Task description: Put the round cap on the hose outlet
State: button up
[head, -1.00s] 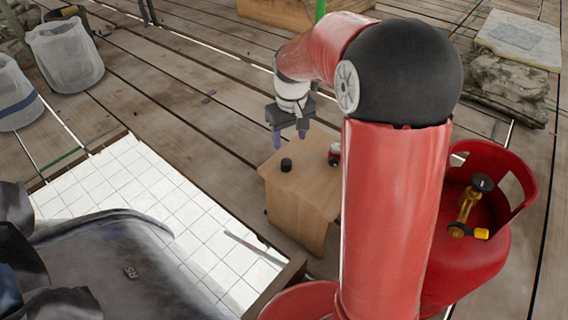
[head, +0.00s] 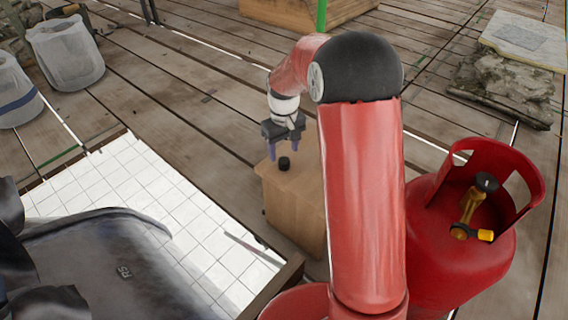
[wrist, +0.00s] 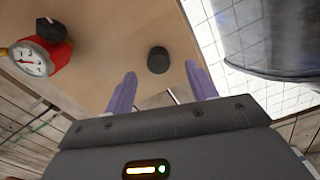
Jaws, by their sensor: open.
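The round cap is a small black cylinder (head: 284,163) standing on a wooden box (head: 292,205); it also shows in the wrist view (wrist: 158,60). My gripper (head: 284,150) is open and empty, pointing down just above the cap. In the wrist view its two purple fingers (wrist: 161,78) are spread, with the cap centred a little beyond their tips, not touched. The red gas cylinder (head: 455,260) stands right of my arm, with a brass valve (head: 471,208) and a yellow-orange side end (head: 485,235). I cannot tell for certain that this end is the hose outlet.
A red regulator with a white gauge (wrist: 30,60) and black knob sits on the box near the cap; my arm hides it in the head view. White tiles (head: 170,195) and a dark grey bag-like object (head: 90,255) lie left. The plank floor behind is mostly clear.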

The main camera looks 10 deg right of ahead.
aim_at(284, 159)
jog(key=f, duration=0.1)
jog(key=f+b, duration=0.1)
jog(key=f, duration=0.3)
jog(key=shift+w+d+f, duration=0.1)
jog(key=shift+w+f, duration=0.05)
jog(key=shift+w, duration=0.1)
jog(key=shift+c, duration=0.4)
jog(key=c, duration=1)
